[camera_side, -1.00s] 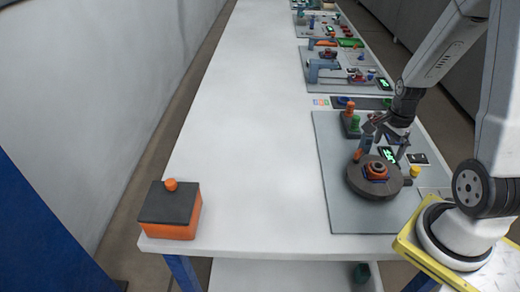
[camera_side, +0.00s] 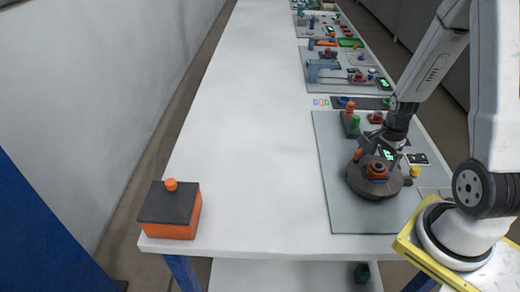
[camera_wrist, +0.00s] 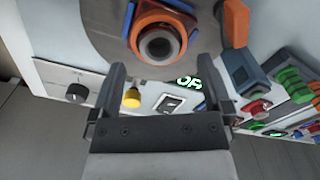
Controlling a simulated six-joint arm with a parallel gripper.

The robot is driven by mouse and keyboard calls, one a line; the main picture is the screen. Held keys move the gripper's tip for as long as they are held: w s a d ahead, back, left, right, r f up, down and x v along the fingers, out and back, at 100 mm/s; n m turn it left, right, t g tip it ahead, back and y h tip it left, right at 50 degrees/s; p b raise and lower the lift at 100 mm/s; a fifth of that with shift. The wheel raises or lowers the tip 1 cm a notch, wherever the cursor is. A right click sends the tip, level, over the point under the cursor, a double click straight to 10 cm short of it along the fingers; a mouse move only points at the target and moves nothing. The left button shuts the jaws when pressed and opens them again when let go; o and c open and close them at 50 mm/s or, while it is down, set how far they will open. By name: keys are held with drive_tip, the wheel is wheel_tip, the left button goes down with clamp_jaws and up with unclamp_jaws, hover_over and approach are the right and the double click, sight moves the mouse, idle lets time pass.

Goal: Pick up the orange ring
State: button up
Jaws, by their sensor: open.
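The orange ring (camera_side: 377,169) lies near the middle of a dark round disc (camera_side: 360,189) on the grey mat. My gripper (camera_side: 378,152) is just above and behind the ring in the side view. In the wrist view my gripper (camera_wrist: 160,72) is open and empty, its two fingers apart. The ring lies beyond the fingertips, near the top of that picture, with no visible contact.
An orange upright piece (camera_wrist: 235,22) stands beside the disc. A yellow knob (camera_wrist: 132,98), a black dial (camera_wrist: 77,92) and a lit display (camera_wrist: 189,82) are close by. Green and red parts (camera_side: 351,122) stand behind.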

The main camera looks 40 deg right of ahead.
drive_tip(key=shift+f, duration=1.5)
drive_tip(key=c, duration=1.1)
drive_tip(key=shift+r, duration=0.1)
drive_tip(key=shift+r, duration=4.9)
drive_tip(key=shift+r, duration=0.25)
drive_tip(key=shift+r, duration=0.35)
drive_tip(key=shift+r, duration=0.35)
